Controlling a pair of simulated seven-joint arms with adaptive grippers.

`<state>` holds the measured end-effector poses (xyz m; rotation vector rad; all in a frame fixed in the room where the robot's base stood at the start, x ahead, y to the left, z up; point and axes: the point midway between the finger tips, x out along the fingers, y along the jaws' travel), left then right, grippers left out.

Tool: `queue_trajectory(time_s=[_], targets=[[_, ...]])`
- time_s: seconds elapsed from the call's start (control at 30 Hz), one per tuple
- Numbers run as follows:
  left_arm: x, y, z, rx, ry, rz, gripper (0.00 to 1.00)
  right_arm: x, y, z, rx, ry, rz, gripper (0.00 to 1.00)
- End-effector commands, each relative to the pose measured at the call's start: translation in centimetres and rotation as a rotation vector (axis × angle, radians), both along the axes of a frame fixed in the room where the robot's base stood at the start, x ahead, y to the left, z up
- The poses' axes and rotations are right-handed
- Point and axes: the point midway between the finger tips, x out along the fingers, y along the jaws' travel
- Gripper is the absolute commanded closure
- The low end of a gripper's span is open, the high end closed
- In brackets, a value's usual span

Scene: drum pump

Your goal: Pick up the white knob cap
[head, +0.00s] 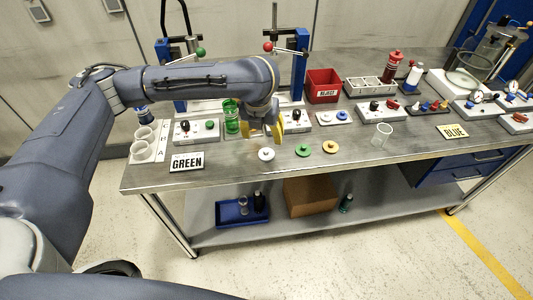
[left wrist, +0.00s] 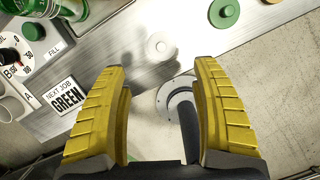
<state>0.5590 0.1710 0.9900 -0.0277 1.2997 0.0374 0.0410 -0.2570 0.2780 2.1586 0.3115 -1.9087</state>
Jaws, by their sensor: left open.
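The white knob cap (head: 266,154) lies flat near the front edge of the steel table, left of a green cap. It also shows as a pale disc in the left wrist view (left wrist: 158,46), just beyond my fingertips and between their lines. My left gripper (head: 264,129) hangs above the table just behind the cap in the head view. Its yellow fingers are wide apart and empty in the left wrist view (left wrist: 160,68). The cap is apart from both fingers. My right gripper is not in view.
A green cap (head: 303,150) and a yellow cap (head: 331,147) lie right of the white one. A clear cup (head: 382,134) stands farther right.

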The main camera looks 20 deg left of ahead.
Motion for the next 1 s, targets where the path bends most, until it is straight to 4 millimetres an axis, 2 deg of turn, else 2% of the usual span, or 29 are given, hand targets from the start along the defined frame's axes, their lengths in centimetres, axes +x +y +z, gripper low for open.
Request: queue_trajectory(time_s=[0.1, 0.33, 0.73, 1.0], targets=[[0.4, 0.0, -2.1, 0.000, 0.004, 0.001, 0.35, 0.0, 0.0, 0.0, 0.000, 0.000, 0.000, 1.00], [1.3, 0.0, -5.1, 0.000, 0.003, 0.001, 0.35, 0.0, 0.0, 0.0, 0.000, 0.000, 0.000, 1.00], [1.9, 0.0, -7.1, -0.001, 0.002, 0.001, 0.35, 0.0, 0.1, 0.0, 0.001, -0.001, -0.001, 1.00], [2.3, -0.2, -10.1, -0.001, 0.003, 0.001, 0.35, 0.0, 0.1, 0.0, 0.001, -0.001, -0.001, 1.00]])
